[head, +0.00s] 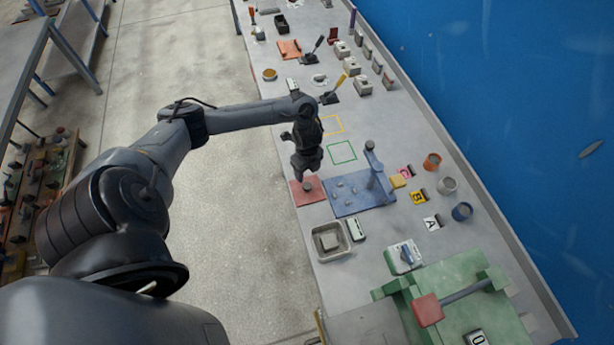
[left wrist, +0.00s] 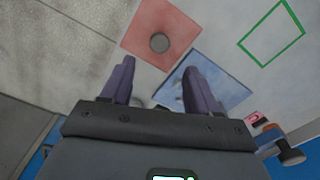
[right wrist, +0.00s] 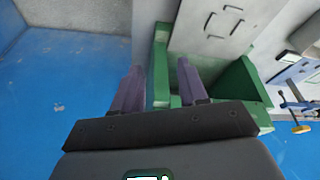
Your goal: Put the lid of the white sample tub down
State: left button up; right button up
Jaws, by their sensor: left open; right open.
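My left gripper (head: 308,172) is open and empty above the red mat (head: 297,198). A small dark-grey round piece (head: 309,187) sits on that mat, just below the fingers. In the left wrist view the round piece (left wrist: 159,42) lies beyond the open fingertips (left wrist: 158,72), apart from them. I cannot tell whether this piece is the lid. My right gripper (right wrist: 160,72) is open and empty, over green equipment.
A blue plate (head: 350,205) with an upright post lies right of the red mat. A metal tray (head: 345,252) holding a pale block is in front. A green fixture (head: 455,300) fills the near right. Green (head: 332,158) and yellow outlines mark bare bench.

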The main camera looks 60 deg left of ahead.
pick_arm(q)
jog(key=d+r+n+t+h, duration=0.1)
jog(key=d+n+t, duration=0.15)
jog(key=d, duration=1.05)
jog(key=d+r+n+t, duration=0.1)
jog(key=d+t, duration=0.2)
jog(key=d, duration=1)
jog(key=s+a+r+n+g, duration=0.1)
jog(key=s+r+n+g, duration=0.1)
jog(key=s+r+n, duration=0.6)
jog(key=s+n, duration=0.2)
jog(key=s, duration=0.2)
jog(key=shift+a+y, duration=0.4)
jog(key=shift+w, duration=0.1)
